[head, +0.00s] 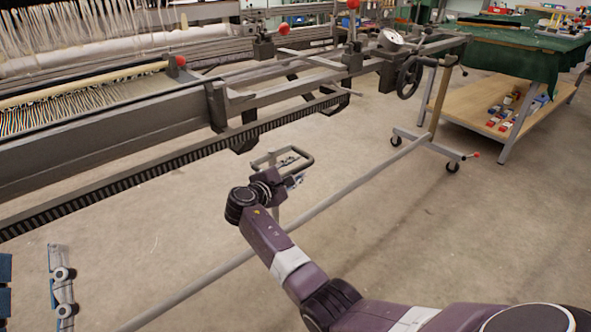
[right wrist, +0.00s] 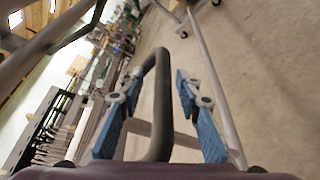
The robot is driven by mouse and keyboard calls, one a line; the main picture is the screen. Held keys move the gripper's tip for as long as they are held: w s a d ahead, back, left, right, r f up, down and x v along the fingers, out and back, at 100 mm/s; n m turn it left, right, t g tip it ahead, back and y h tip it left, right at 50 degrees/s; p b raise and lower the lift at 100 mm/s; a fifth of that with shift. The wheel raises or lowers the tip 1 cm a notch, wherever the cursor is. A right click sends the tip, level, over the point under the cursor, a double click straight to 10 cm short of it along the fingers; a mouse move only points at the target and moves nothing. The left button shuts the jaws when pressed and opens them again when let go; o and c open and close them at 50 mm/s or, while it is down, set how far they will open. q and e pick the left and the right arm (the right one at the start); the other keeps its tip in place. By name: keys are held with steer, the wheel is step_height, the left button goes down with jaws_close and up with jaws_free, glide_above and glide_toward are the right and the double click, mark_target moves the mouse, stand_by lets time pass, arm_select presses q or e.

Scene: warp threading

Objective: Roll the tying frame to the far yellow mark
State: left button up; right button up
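The tying frame is a grey wheeled stand; its right post (head: 440,95) rises from a castered foot, and its long low rail (head: 330,200) runs diagonally down to the lower left. A dark looped handle (head: 307,162) stands out from it; it also shows in the right wrist view (right wrist: 163,75). My right gripper (head: 292,178) is at the handle. In the right wrist view its blue-padded fingers (right wrist: 160,105) are apart, one each side of the handle bar, with gaps. My left gripper (head: 32,285) is partly cut off at the lower left, fingers apart and empty. I see no yellow mark.
The loom (head: 100,130) with its threads and dark toothed rail fills the upper left. A table with a green cloth (head: 520,50) and a wooden lower shelf (head: 475,105) stands at the upper right. The concrete floor (head: 420,230) right of the low rail is clear.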

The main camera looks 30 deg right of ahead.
steer(key=v, duration=1.2)
steer(key=shift+w, duration=0.1)
